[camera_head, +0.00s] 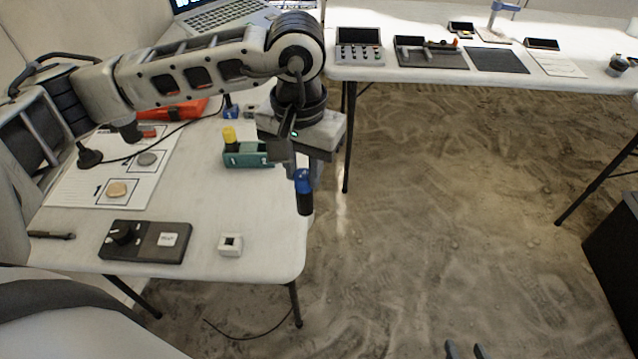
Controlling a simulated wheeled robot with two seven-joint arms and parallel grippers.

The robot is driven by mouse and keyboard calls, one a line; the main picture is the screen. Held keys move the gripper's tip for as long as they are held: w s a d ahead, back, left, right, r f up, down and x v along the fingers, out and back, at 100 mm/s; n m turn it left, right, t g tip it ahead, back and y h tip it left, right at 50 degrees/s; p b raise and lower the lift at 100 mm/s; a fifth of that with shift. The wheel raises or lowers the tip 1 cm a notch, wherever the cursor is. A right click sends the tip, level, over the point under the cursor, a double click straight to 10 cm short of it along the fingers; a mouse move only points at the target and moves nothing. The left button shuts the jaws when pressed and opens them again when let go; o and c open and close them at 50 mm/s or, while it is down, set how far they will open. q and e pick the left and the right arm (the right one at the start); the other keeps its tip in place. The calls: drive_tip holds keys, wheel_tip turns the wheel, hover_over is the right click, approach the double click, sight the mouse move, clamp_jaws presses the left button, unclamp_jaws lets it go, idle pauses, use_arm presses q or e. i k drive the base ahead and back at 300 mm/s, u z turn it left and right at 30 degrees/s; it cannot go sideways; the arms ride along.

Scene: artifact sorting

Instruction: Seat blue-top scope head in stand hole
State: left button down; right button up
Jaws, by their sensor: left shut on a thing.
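The blue-top scope head (304,187) has a bright blue cap and a dark lower body. It hangs upright below my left gripper (301,171), which is shut on it near the table's right edge. A teal stand (247,155) sits on the table to the left of the held head. A yellow-top piece (229,136) stands upright at the stand's left end. The stand's right part is bare on top, but I cannot make out its hole clearly. My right gripper (465,351) shows only as two dark fingertips, apart and empty, at the bottom edge.
A small white block (230,244) and a dark control box (146,241) lie at the table's front. A white sheet (75,185) with round pieces lies left. A small blue-topped item (231,106) and an orange-red case (172,110) stand behind. A second table (420,78) is back right.

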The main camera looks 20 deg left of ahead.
sight(250, 154)
drive_tip(key=z, duration=0.25)
drive_tip(key=k, duration=0.5)
drive_tip(key=z, duration=0.55)
drive_tip(key=i, duration=1.6)
drive_tip(key=u, duration=1.65)
drive_tip(key=i, duration=0.6)
drive_tip(key=u, duration=0.65)
